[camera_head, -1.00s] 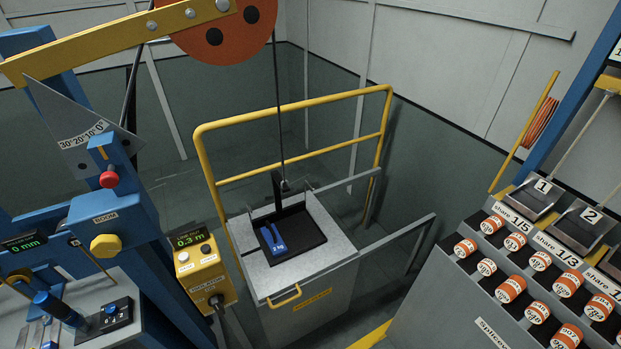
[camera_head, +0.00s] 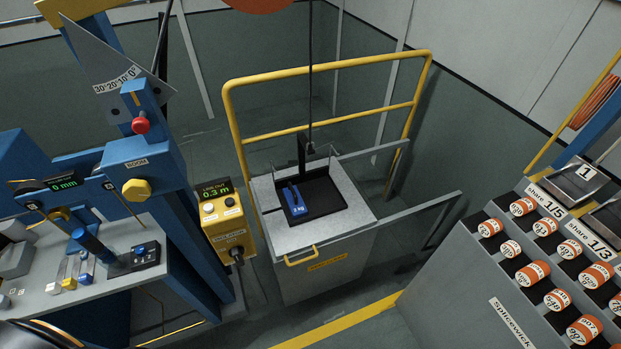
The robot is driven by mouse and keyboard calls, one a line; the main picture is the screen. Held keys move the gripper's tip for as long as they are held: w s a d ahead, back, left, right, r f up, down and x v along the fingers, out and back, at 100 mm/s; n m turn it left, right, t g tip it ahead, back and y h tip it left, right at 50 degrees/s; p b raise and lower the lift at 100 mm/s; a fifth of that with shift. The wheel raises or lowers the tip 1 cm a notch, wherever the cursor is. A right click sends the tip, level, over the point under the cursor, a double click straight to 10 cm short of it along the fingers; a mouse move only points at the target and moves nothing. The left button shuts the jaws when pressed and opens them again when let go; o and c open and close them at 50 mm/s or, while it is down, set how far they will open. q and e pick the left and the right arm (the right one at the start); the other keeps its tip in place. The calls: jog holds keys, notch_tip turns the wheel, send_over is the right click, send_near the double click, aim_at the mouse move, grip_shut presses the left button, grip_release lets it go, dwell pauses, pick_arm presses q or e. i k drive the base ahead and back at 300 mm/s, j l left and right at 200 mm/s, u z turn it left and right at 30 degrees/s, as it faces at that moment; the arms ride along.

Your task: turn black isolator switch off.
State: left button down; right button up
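I cannot clearly pick out the black isolator switch. A black fitting (camera_head: 237,254) sits at the lower end of the yellow control box (camera_head: 222,222), and I cannot tell whether it is a switch or a cable plug. A small black box (camera_head: 146,254) with small light and blue parts is on the grey console top at left; its labels are too small to read. The yellow box carries a green display reading 0.3 m and two buttons. Neither of my grippers is in view.
A blue boom stand (camera_head: 140,160) with a red button and yellow knob rises behind the console (camera_head: 190,275). A grey cabinet (camera_head: 330,240) holds a blue weight (camera_head: 294,200) on its black tray, before a yellow rail (camera_head: 235,130).

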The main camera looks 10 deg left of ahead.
aim_at(235, 252)
jog(key=j+u, duration=0.2)
jog(key=u, duration=0.85)
